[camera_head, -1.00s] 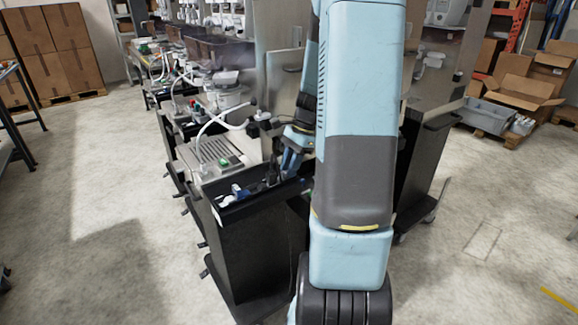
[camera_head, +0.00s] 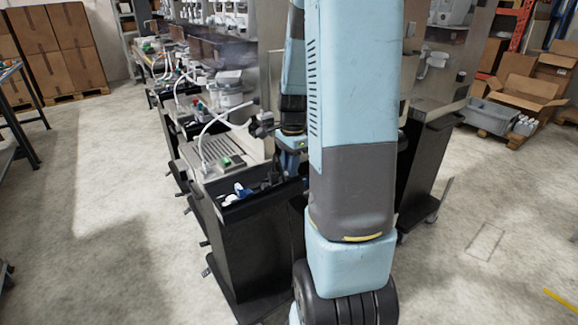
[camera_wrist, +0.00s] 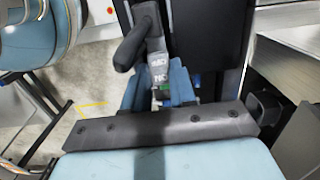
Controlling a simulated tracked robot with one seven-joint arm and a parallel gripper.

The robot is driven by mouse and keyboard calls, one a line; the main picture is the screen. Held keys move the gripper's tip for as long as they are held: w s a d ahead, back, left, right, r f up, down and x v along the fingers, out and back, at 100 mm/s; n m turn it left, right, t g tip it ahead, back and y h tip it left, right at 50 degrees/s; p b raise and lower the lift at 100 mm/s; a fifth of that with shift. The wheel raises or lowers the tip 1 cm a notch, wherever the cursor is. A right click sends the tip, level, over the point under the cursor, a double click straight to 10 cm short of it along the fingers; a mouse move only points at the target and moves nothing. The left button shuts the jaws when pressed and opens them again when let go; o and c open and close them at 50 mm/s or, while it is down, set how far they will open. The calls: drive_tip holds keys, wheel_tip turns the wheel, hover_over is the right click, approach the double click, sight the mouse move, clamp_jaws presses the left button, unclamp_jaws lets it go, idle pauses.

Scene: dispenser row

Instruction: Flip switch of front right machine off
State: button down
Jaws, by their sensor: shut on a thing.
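In the head view a steel dispenser machine (camera_head: 215,150) with a green switch-like piece (camera_head: 228,161) on its base stands front left of my arm. A black front tray (camera_head: 245,207) holds small blue, white and dark items. My gripper (camera_head: 291,150) is above the tray's right end, partly hidden by my arm. What this piece is I cannot tell. A small green spot shows beside the fingers.
Another dark cabinet (camera_head: 425,160) stands right of my arm. More machines run back in a row at the left. Cardboard boxes (camera_head: 525,90) and a grey crate (camera_head: 490,115) are at the right. Open concrete floor lies left and right.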

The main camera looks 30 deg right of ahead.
drive_tip(key=c, duration=0.9)
unclamp_jaws()
drive_tip(key=r, duration=0.9)
drive_tip(key=d+r, duration=0.1)
drive_tip(key=r, duration=0.3)
drive_tip(key=shift+r, duration=0.35)
drive_tip(key=shift+a, duration=0.1)
